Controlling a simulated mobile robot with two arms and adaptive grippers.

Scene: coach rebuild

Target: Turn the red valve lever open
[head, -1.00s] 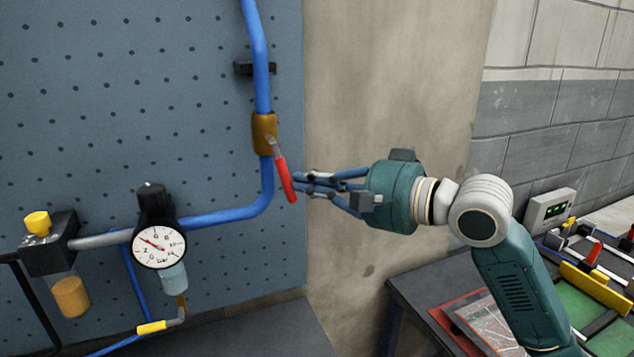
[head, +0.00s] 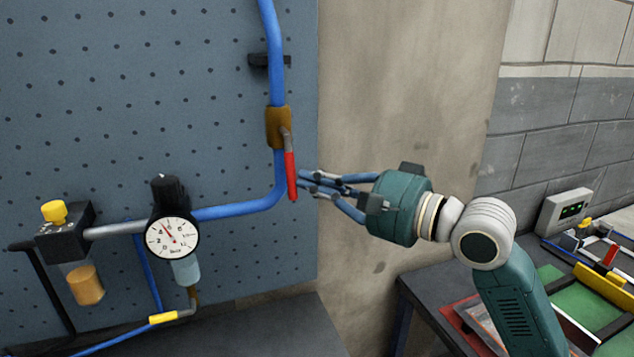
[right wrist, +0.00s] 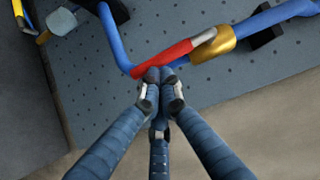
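The red valve lever (head: 290,175) hangs almost straight down from the brass valve body (head: 278,127) on the blue pipe, roughly in line with the upright pipe run. In the right wrist view the red lever (right wrist: 162,59) lies close along the blue pipe. My right gripper (head: 306,182) is just right of the lever, its fingers drawn together, tips pointing at the lever. In the right wrist view the closed fingertips (right wrist: 160,82) are at the red end of the lever, apparently touching its side and not around it. My left gripper is out of view.
A round gauge (head: 172,237) with a black knob sits on the pipe at lower left, beside a yellow-knobbed valve block (head: 64,232). The perforated panel (head: 120,90) is close behind the pipes. A dark bench (head: 425,290) with parts stands at lower right.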

